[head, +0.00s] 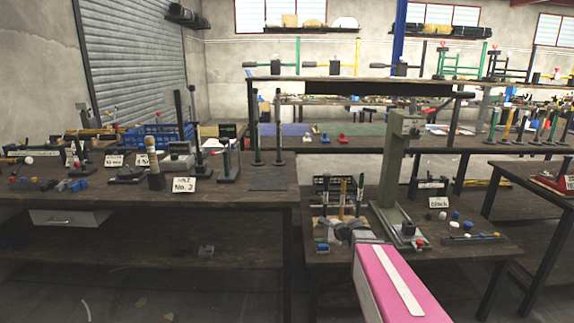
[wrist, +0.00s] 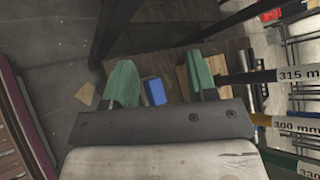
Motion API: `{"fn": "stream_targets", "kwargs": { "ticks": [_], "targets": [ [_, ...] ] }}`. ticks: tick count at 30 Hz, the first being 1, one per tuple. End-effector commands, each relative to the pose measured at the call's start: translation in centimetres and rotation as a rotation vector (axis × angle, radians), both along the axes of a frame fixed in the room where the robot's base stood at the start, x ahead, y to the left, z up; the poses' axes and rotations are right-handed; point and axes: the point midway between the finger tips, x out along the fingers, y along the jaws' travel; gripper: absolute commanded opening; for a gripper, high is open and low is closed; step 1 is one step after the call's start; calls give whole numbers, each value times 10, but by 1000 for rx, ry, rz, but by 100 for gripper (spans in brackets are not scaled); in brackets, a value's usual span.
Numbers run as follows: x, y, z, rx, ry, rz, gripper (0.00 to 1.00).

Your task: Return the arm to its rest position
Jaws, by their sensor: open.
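My arm, pink with a white stripe, reaches forward over the small right-hand table in the head view. My gripper (wrist: 160,80) shows in the wrist view as two green fingers spread well apart on a dark bar. Nothing is held between them. A small blue block (wrist: 153,91) shows between the fingers, apparently on a surface below; I cannot tell its distance. In the head view the gripper end is hard to separate from the grey parts on the table.
A tall green press (head: 393,165) stands close to my arm. Bars labelled 315 mm (wrist: 247,77) and 300 mm (wrist: 275,123) lie right of my fingers. A long workbench (head: 240,200) with a blue crate (head: 152,137) is at left. Open floor (head: 150,290) shows beneath it.

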Motion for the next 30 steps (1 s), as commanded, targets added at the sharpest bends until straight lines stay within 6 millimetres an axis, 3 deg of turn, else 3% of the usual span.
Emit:
{"fn": "stream_targets", "kwargs": {
  "ticks": [1,6,15,21,30],
  "targets": [
    [-21,7,-8,-106,-16,85,52],
    [-75,12,-38,-459,-63,398,52],
    [-159,-19,-66,-973,-76,975,52],
    [-184,-40,-67,-1140,-50,1208,52],
    [-188,-45,-68,-1174,-42,1260,52]
  ]
}}
